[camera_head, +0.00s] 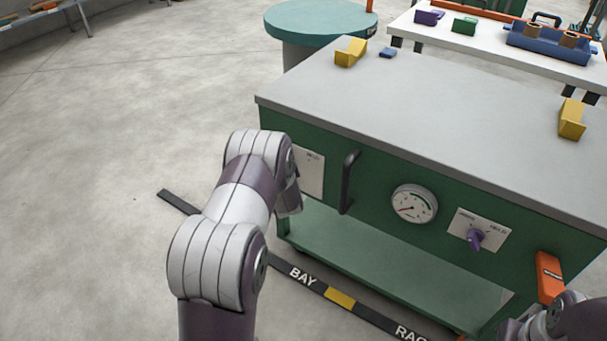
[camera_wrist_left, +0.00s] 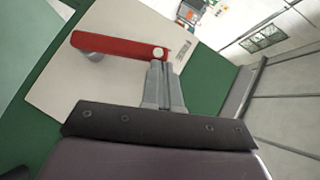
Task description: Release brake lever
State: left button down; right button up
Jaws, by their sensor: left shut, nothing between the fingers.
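The brake lever is a red bar (camera_wrist_left: 118,46) on a pale plate (camera_wrist_left: 120,78) on the green cabinet front, in the left wrist view. It has a pale round cap at its right end and a grey round part under its left end. My left gripper (camera_wrist_left: 162,70) is shut and empty, its fingertips beside the capped end; I cannot tell whether they touch it. In the head view my left arm reaches the plate (camera_head: 311,172) at the cabinet's left, and hides the lever and gripper. My right arm shows only at the lower right edge, its gripper out of view.
The cabinet (camera_head: 400,120) has a black handle (camera_head: 348,182), a dial gauge (camera_head: 413,203), a purple knob (camera_head: 476,239) and an orange part (camera_head: 549,277). Yellow blocks (camera_head: 351,52) sit on its grey top. A green round table (camera_head: 320,20) stands behind.

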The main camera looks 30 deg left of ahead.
pick_arm(q)
jog(key=shift+w+a+f+n+h+p, duration=0.15)
jog(key=shift+a+n+h+p, duration=0.3)
jog(key=shift+a+p, duration=0.55)
pick_arm(e)
jog(key=shift+r, duration=1.1)
pick_arm(q)
jog(key=shift+a, duration=0.25)
